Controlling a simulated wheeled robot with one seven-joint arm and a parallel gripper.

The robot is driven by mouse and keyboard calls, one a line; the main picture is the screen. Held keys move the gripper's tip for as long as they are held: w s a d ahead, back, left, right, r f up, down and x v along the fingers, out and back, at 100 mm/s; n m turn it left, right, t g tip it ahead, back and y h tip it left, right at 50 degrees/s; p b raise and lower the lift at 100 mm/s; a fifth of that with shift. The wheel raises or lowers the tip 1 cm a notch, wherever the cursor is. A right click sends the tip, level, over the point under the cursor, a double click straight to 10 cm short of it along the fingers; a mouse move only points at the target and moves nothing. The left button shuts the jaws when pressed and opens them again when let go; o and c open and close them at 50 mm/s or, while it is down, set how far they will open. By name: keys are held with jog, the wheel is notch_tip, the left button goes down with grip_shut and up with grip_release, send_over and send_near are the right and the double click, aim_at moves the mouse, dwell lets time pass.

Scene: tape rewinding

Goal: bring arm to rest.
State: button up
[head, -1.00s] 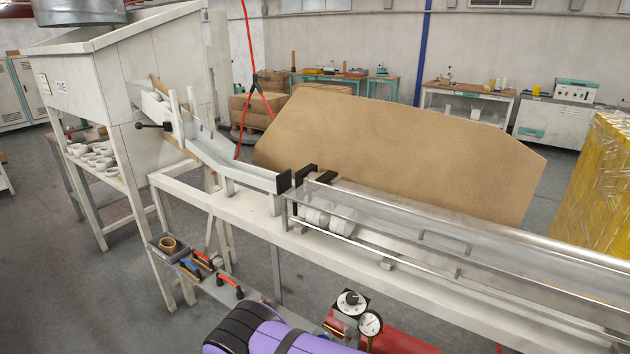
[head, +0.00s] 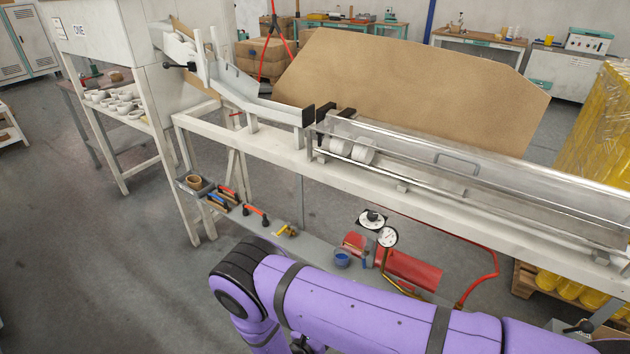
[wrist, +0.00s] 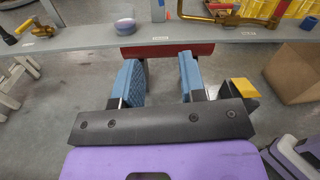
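My purple arm (head: 370,305) stretches across the bottom of the head view, in front of the machine's lower shelf. My gripper is outside the head view. In the wrist view my gripper (wrist: 158,78) shows two blue fingers standing well apart, with bare floor and part of a red object between them. It holds nothing.
The white machine frame (head: 420,198) runs across behind my arm. Its lower shelf (head: 313,247) carries several tools, a blue cup (head: 342,257) and a red tank (head: 408,268) with gauges. Wrapped yellow stacks (head: 600,140) stand at right.

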jog(key=w+d+r+m+g+h, duration=0.1)
jog(key=w+d+r+m+g, duration=0.25)
jog(key=r, duration=0.75)
jog(key=w+d+r+m+g+h, duration=0.1)
jog(key=w+d+r+m+g, duration=0.25)
jog(key=r, duration=0.65)
jog(key=w+d+r+m+g+h, duration=0.1)
jog(key=w+r+m+g, duration=0.35)
jog(key=r, duration=0.65)
jog(key=s+d+r+m+g+y, duration=0.25)
jog(key=d+r+m, duration=0.25)
jog(key=r, duration=0.4)
jog(key=s+d+r+m+g+y, duration=0.1)
jog(key=s+d+r+m+y, duration=0.25)
jog(key=d+r, duration=0.4)
jog(key=s+d+r+m+t+y, duration=0.2)
jog(key=s+r+m, duration=0.3)
jog(key=s+r, duration=0.3)
jog(key=s+d+r+m+t+y, duration=0.3)
jog(key=s+d+r+m+y, duration=0.2)
jog(key=s+r, duration=0.4)
jog(key=s, duration=0.5)
jog(key=shift+s+d+m+t, duration=0.25)
jog(key=shift+s+m+t, duration=0.05)
jog(key=shift+s, duration=0.05)
